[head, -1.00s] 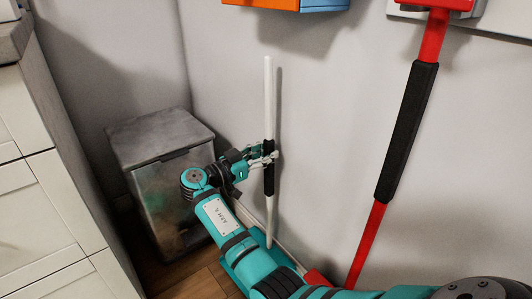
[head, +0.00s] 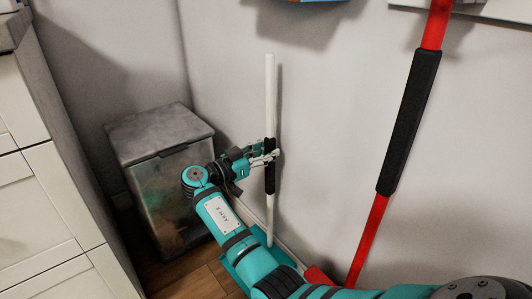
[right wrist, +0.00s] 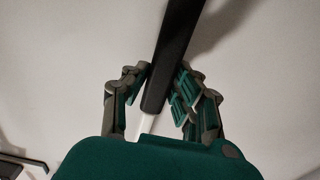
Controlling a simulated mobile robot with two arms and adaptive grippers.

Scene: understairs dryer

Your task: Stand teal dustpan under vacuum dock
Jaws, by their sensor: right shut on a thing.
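The teal dustpan has a tall white pole (head: 271,90) with a black grip (head: 270,178). It stands upright close to the wall, its teal pan (head: 233,254) low at the floor and partly hidden by my right arm. My right gripper (head: 272,157) is shut on the black grip. In the right wrist view, its fingers (right wrist: 164,92) sit on both sides of the grip. My left gripper is out of view.
A grey metal bin (head: 170,190) stands in the corner left of the dustpan. White drawers (head: 45,200) line the left edge. A blue thing (head: 310,2) hangs on the wall at the top. Little wooden floor (head: 195,282) shows.

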